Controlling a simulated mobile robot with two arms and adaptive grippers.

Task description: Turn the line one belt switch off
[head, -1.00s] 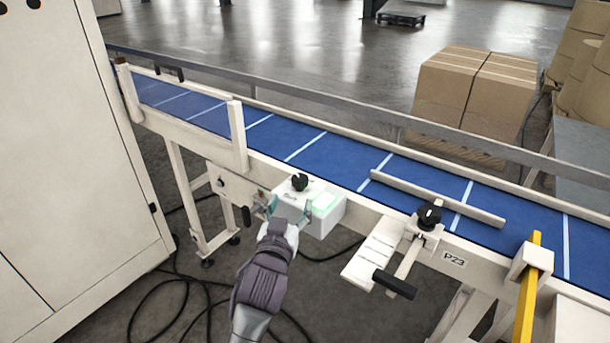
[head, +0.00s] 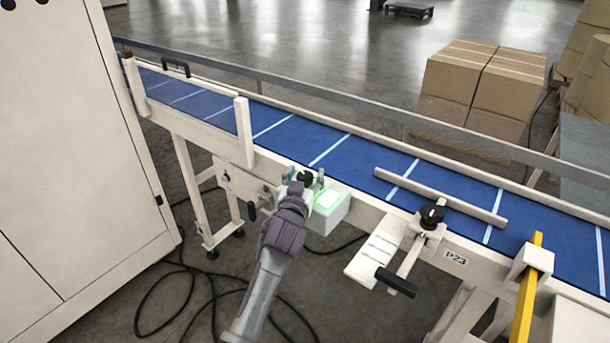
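The line one belt switch is a black rotary knob (head: 305,177) on top of a pale control box (head: 330,217) fixed to the near side of the belt frame. A green lamp panel (head: 327,199) on the box is lit. My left gripper (head: 304,178) is at the knob, with one fingertip on each side of it. Its fingers are apart, and I cannot see clear contact with the knob. The gripper hides part of the box and the knob's lower part. My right gripper is not in view.
The blue belt (head: 270,132) with white cross lines runs behind the box. A guide clamp with a black knob (head: 432,216) and a black handle (head: 395,282) stands to the right, near a yellow post (head: 527,295). A cream cabinet (head: 75,190) stands left. Cables lie on the floor.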

